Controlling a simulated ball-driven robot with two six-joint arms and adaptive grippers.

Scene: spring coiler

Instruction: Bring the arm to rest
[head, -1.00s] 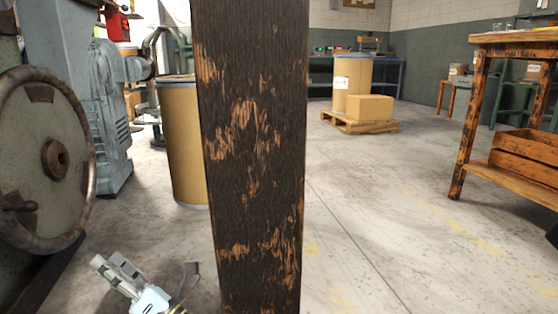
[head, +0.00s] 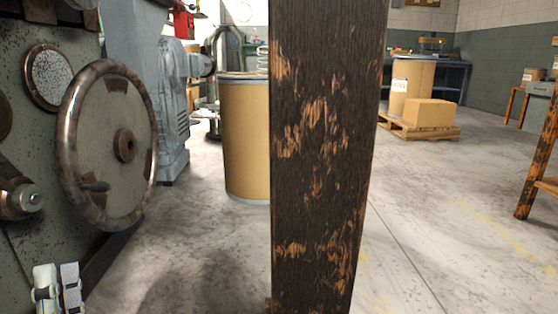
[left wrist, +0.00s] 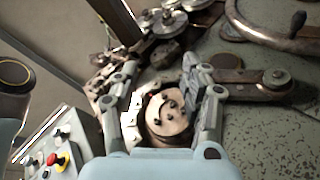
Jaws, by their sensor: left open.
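My left gripper (head: 58,288) shows at the lower left corner of the head view, in front of the green-grey machine, with its two pale fingers apart. In the left wrist view its fingers (left wrist: 160,78) stand wide on either side of a round metal disc (left wrist: 168,115) with small pins on the machine's face. Nothing is held between them. I cannot tell how far the fingers are from the disc. The rest of the left arm is mostly out of the head view. My right gripper is in neither view.
A large handwheel (head: 108,145) juts from the machine at left. A dark worn post (head: 320,150) stands close in front. A fibre drum (head: 243,140) is behind it. A control box (left wrist: 55,155) with a red button sits lower left in the wrist view. Open floor lies right.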

